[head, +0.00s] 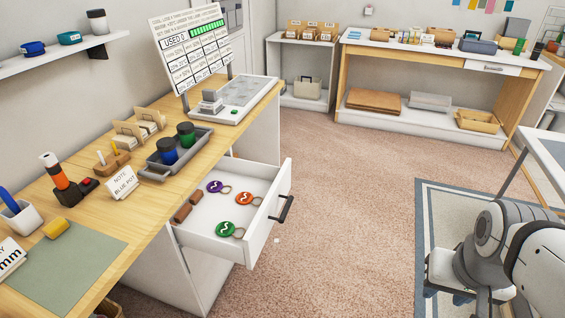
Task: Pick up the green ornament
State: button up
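The green ornament (225,229) is a round green disc with a white mark and a metal ring. It lies flat at the near end of the open white drawer (252,250). An orange ornament (244,198) and a purple ornament (214,187) of the same kind lie farther back in the drawer. My arm shows at the lower right, well away from the drawer over the floor. What seems to be my gripper (458,293) is at its lower left end, small and partly cut off; its opening cannot be made out. Nothing hides the green ornament.
The drawer has a dark handle (286,209) and holds brown rolls (183,213) at its left side. Carpet between drawer and arm is clear.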

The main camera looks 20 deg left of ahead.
aim_at(224, 228)
jog(key=u, duration=0.35)
jog(key=i, duration=1.25)
jog(key=u, duration=1.25)
jog(key=i, duration=0.6)
jog(key=u, duration=0.25)
jog(key=k, duration=0.55)
jog(key=u, duration=0.2)
jog(key=i, duration=0.55)
jog(key=z, duration=0.1)
